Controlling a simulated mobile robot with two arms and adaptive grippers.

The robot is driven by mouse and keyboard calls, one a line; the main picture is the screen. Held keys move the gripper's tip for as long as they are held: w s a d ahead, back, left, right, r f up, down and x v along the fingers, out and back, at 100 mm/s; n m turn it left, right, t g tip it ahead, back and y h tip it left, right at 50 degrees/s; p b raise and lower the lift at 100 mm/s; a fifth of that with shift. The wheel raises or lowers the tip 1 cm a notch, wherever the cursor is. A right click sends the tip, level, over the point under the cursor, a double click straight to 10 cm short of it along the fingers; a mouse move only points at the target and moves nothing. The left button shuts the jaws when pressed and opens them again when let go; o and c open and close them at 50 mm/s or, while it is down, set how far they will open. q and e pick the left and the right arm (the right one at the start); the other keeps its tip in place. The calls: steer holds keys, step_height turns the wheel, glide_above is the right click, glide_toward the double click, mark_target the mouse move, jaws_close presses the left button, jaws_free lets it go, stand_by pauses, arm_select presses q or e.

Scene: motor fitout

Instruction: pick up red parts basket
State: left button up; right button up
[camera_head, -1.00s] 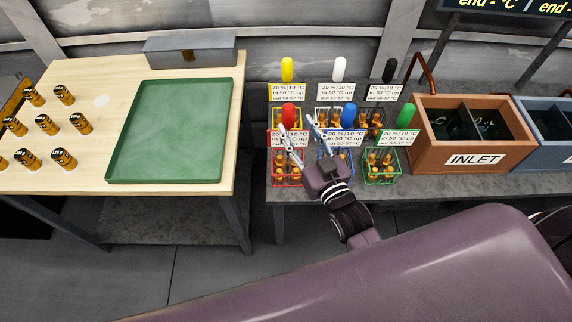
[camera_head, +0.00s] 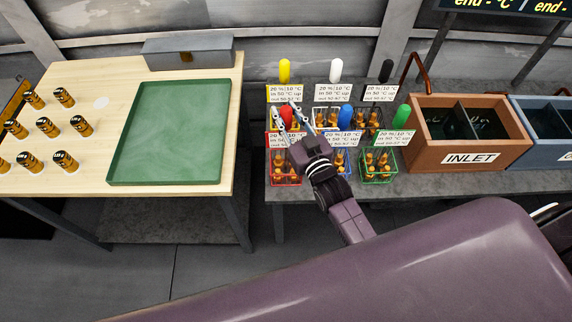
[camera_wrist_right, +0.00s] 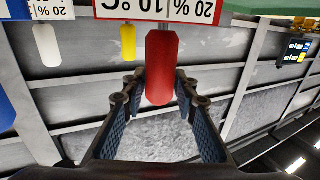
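The red parts basket (camera_head: 285,177) stands at the front left of the basket group on the grey bench. It has a red wire frame, a white label card and an upright red handle (camera_head: 286,117), and holds small orange-brown parts. My right gripper (camera_head: 292,121) is at the red handle, its fingers on either side of it. In the right wrist view the red handle (camera_wrist_right: 161,68) hangs between the two open fingers (camera_wrist_right: 158,98), with gaps visible beside it. My left gripper is not in view.
Blue (camera_head: 345,117), green (camera_head: 401,117), yellow (camera_head: 284,71), white (camera_head: 335,71) and black (camera_head: 386,71) handled baskets stand close by. An INLET crate (camera_head: 470,158) is on the right. A wooden table with a green tray (camera_head: 113,165) is on the left.

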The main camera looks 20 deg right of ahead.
jaws_close()
steer(key=shift+w+r, duration=0.1)
steer(key=shift+r, duration=0.1)
steer(key=shift+r, duration=0.1)
step_height(320, 180, up, 20)
stand_by(0.6)
